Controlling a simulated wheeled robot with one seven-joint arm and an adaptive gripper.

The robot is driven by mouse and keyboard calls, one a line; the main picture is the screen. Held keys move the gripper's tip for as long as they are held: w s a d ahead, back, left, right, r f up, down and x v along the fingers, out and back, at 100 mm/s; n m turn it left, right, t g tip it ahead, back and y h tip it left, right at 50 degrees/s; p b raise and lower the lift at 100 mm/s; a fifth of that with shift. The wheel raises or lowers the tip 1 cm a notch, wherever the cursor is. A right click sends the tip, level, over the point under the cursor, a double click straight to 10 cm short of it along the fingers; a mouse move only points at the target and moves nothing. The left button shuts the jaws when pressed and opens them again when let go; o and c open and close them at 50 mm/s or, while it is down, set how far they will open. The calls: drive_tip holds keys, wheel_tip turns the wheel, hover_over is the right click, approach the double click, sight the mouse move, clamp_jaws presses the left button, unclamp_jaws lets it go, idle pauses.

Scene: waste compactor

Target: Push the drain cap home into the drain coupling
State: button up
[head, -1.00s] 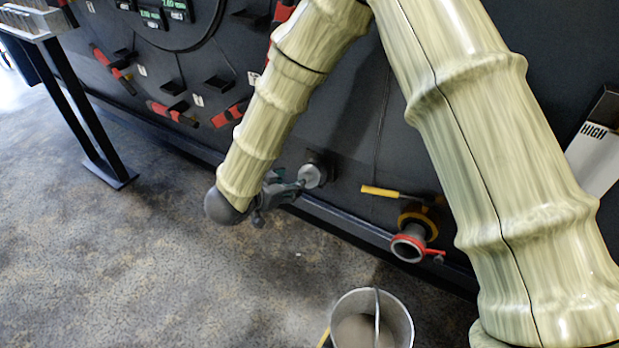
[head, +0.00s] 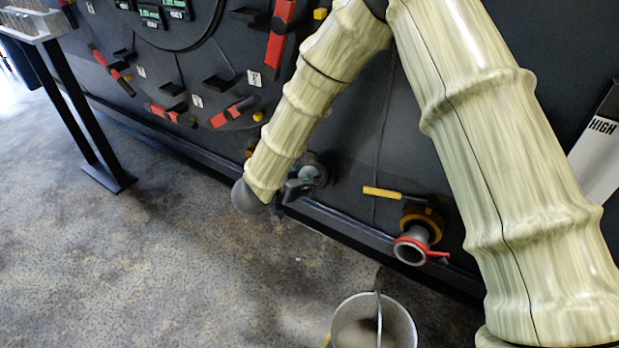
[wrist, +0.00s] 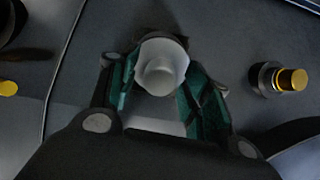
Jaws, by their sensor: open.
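A pale grey round piece with a stepped knob (wrist: 160,70), which looks like the drain cap, lies between my fingertips in the wrist view. In the head view this pale round piece (head: 314,174) is low on the dark wall, partly hidden by my gripper (head: 303,184). My gripper (wrist: 162,82) is open, with one green-lined finger on each side of the knob; I cannot tell whether they touch it. A grey pipe coupling with a red ring (head: 411,250), its mouth open, is to the right below a yellow lever. I cannot tell which fitting is the drain coupling.
The yellow lever (head: 382,193) sticks out to the right of my gripper. A metal bucket (head: 400,322) stands on the floor below the open pipe. A brass-tipped knob (wrist: 290,80) is beside my gripper. The floor at left is clear up to a black stand (head: 105,178).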

drive_tip(key=c, duration=1)
drive_tip(key=shift+s+a+r+p, duration=0.25)
drive_tip(key=shift+s+r+p, duration=0.1)
drive_tip(key=shift+p, duration=0.4)
drive_tip(key=shift+c, duration=0.3)
drive_tip(key=p+v, duration=0.4)
drive_tip(key=v, duration=0.2)
drive_tip(key=shift+f+p, duration=0.1)
drive_tip(key=shift+p, duration=0.3)
idle(0.9)
idle(0.4)
